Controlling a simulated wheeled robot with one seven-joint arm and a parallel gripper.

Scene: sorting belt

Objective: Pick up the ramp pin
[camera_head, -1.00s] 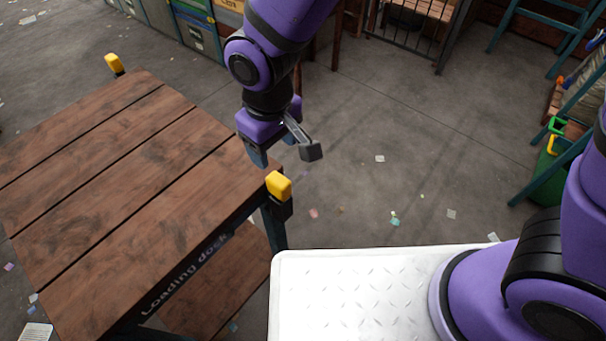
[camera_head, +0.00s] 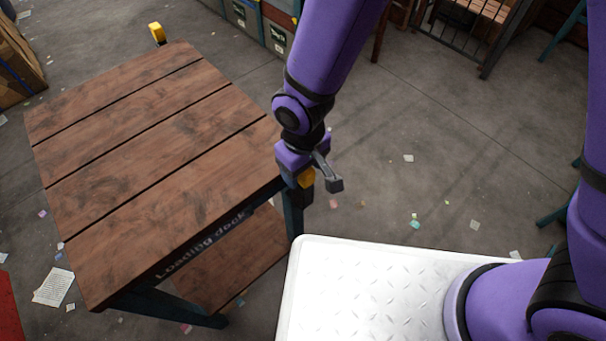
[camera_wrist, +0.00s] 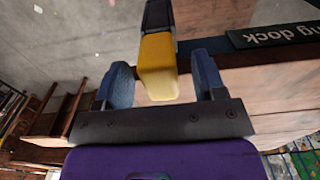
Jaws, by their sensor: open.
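The ramp pin, taken to be the yellow-capped piece (camera_head: 306,178) at the near right corner of the loading dock table, is partly hidden by my gripper in the head view. In the wrist view its yellow block (camera_wrist: 157,68) sits between the two blue-grey fingers, with a dark holder beyond it. My gripper (camera_head: 320,180) is open at that corner. In the wrist view the gripper (camera_wrist: 163,82) has a finger on each side of the yellow block, with a gap visible on both sides. A second yellow-capped piece (camera_head: 157,33) stands at the far corner.
The wooden loading dock table (camera_head: 150,140) has a bare top and a lower shelf (camera_head: 235,265). A brown box (camera_head: 15,65) is at the far left. Bins (camera_head: 265,25) stand behind. Open floor with paper scraps lies to the right.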

